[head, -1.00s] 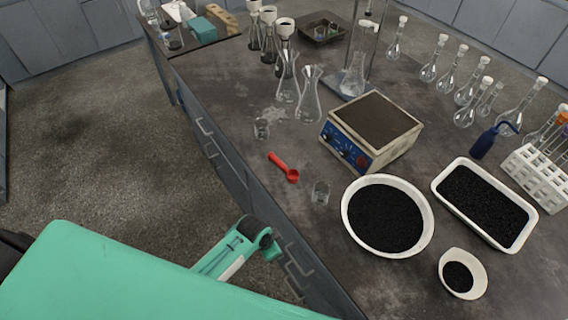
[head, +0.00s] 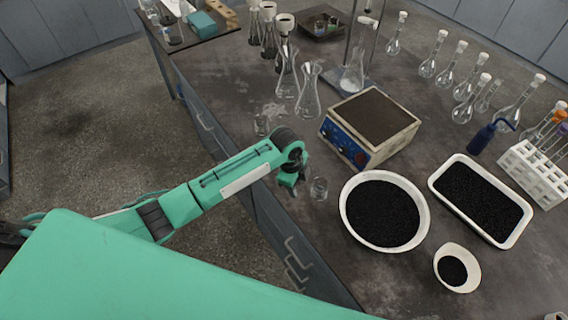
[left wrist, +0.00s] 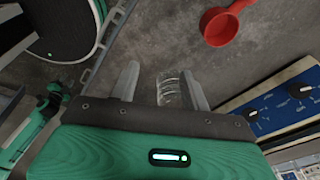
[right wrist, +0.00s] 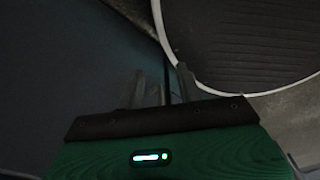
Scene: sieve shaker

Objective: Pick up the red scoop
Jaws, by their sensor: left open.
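The red scoop (left wrist: 222,25) shows at the top of the left wrist view, with its round bowl on the dark worktop and its handle running out of the picture. In the head view it is hidden behind my left wrist and gripper. My left gripper (head: 291,188) is above the worktop near its front edge. In the left wrist view its fingers (left wrist: 160,82) are apart, and the scoop lies to the right and beyond them, not between them. My right gripper (right wrist: 160,88) shows only in its dark wrist view, fingers apart and nothing seen between them.
A small glass beaker (head: 319,189) stands beside my left gripper and shows between its fingers in the left wrist view (left wrist: 168,88). A hotplate (head: 370,128) stands behind. A white bowl of black grains (head: 427,222) is to the right. Glass flasks (head: 309,95) stand farther back.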

